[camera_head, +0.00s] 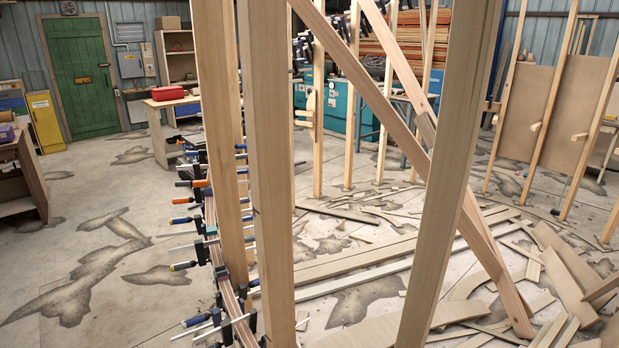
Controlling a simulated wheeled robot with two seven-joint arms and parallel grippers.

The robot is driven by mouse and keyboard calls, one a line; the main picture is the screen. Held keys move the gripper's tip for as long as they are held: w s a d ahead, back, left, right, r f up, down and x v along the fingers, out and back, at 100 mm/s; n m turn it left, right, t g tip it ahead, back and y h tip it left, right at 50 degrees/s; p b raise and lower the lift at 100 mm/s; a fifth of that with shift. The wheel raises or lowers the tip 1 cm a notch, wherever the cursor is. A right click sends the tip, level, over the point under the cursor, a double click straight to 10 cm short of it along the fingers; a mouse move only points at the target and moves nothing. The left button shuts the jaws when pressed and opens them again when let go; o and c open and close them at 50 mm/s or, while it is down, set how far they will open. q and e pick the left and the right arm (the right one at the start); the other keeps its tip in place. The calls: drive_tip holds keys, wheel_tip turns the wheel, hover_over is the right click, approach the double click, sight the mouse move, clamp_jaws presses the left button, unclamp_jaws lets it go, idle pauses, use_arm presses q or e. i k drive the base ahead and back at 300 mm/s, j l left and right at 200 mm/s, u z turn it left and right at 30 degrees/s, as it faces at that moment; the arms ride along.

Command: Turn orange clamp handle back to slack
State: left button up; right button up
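The orange clamp handle (200,183) is small and lies level, pointing left, among a column of bar clamps along a curved laminated wooden stringer (229,292). Blue-handled clamps sit above and below it, such as one blue handle (182,220) just underneath. The orange handle's clamp runs toward the upright wooden post (222,130), where its far part is hidden. I cannot tell from its look how tight it is. Neither my left nor my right gripper is in view.
Thick wooden posts (267,170) and (455,160) stand close in front, with a slanted beam (400,120) between them. Planks and offcuts (560,290) litter the floor at right. The stained concrete floor (110,260) left of the clamps is open. A workbench (30,170) stands far left.

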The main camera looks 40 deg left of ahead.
sight(199, 186)
drive_tip(key=k+j+u, duration=0.35)
drive_tip(key=j, duration=0.85)
drive_tip(key=j+u, duration=0.35)
drive_tip(key=j, duration=0.85)
drive_tip(key=j+u, duration=0.35)
drive_tip(key=j, duration=0.9)
drive_tip(key=i+z, duration=0.15)
drive_tip(key=i, duration=0.4)
drive_tip(key=i+j+z, duration=0.15)
drive_tip(key=i, duration=0.4)
